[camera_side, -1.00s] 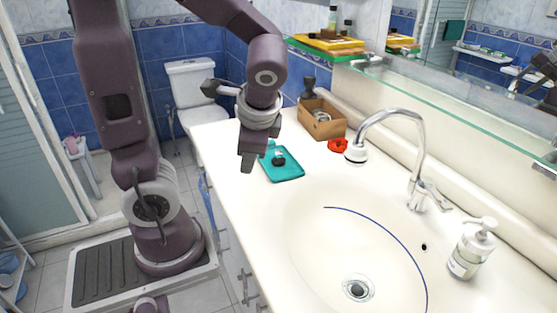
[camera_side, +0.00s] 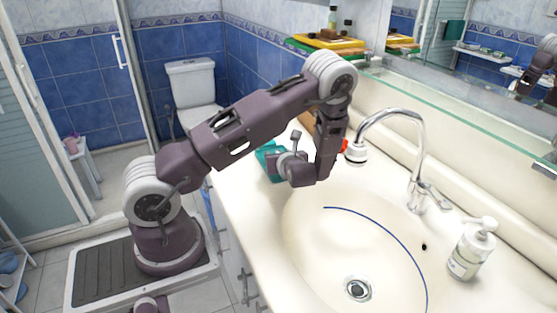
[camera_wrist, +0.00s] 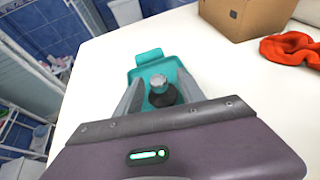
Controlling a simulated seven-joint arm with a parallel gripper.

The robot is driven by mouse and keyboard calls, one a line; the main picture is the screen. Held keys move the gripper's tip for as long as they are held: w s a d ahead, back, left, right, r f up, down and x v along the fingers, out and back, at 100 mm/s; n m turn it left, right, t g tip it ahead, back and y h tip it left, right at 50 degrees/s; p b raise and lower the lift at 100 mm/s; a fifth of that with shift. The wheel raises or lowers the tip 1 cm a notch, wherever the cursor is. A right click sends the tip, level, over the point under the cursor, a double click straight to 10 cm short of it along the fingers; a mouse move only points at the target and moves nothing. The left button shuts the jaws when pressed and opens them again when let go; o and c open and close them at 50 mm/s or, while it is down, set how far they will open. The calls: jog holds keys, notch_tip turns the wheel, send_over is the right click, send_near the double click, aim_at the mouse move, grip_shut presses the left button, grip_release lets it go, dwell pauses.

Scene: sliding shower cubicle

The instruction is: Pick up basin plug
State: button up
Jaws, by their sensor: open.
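The basin plug, black with a silvery top, shows in the wrist view (camera_wrist: 161,96) on a teal tray (camera_wrist: 149,57). In the side view my arm hides the plug, and only part of the tray (camera_side: 266,150) shows. My gripper (camera_wrist: 160,76) is open. In the wrist view its two grey fingers appear on the left and right of the plug, with space between them and it. I cannot tell whether the fingertips are level with the plug or still above it.
A cardboard box (camera_wrist: 246,14) and a red cloth-like item (camera_wrist: 293,48) lie beyond the tray on the white counter. The basin (camera_side: 345,250), tap (camera_side: 415,150) and soap bottle (camera_side: 469,250) are to the right in the side view. The counter left of the tray is clear.

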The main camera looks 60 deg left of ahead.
aim_at(278, 151)
grip_shut()
dwell(0.3)
notch_tip(278, 151, up, 10)
jog(key=shift+a, duration=0.1)
dwell(0.3)
